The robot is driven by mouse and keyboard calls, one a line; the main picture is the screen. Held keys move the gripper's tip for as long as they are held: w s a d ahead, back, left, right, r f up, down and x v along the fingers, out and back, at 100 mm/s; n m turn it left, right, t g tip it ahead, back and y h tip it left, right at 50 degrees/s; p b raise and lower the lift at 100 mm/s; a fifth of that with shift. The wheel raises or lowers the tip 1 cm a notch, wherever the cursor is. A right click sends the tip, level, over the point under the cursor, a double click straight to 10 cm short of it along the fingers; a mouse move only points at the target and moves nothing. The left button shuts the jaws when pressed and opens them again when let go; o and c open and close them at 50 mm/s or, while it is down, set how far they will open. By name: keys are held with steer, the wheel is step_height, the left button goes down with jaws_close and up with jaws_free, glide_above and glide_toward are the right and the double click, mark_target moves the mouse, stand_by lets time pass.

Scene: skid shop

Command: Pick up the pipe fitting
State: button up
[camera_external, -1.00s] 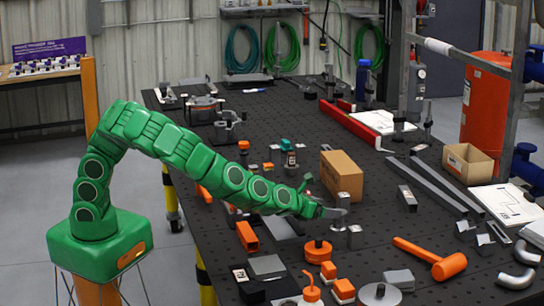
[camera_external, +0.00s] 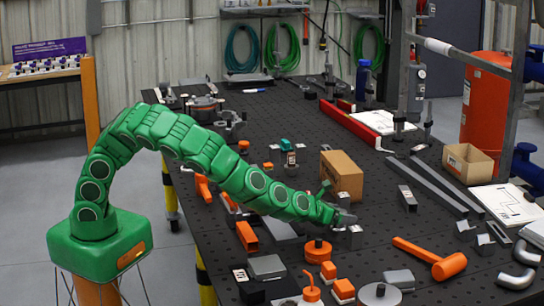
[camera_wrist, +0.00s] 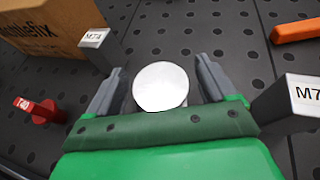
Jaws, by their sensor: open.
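A round, light-grey piece (camera_wrist: 160,88) with a flat disc-like top stands between my fingers in the wrist view; it may be the pipe fitting, but only its top shows clearly. My gripper (camera_wrist: 160,76) is open, with one finger on each side of it and small gaps showing. In the external view my gripper (camera_external: 346,216) is low over the black table, in front of the cardboard box, and the round piece is hard to make out there. Curved grey pipe elbows (camera_external: 516,279) lie at the table's right front edge.
A grey block marked M74 (camera_wrist: 92,48) and another labelled block (camera_wrist: 292,98) stand close on either side. A cardboard box (camera_external: 341,174) is just behind. An orange mallet (camera_external: 430,259) lies to the right. The dark table (camera_external: 300,125) has clear patches farther back.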

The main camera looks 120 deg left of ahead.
steer(key=shift+w+a+f, duration=0.15)
steer(key=shift+w+a, duration=0.15)
steer(key=shift+a, duration=0.15)
steer(key=c, duration=1.2)
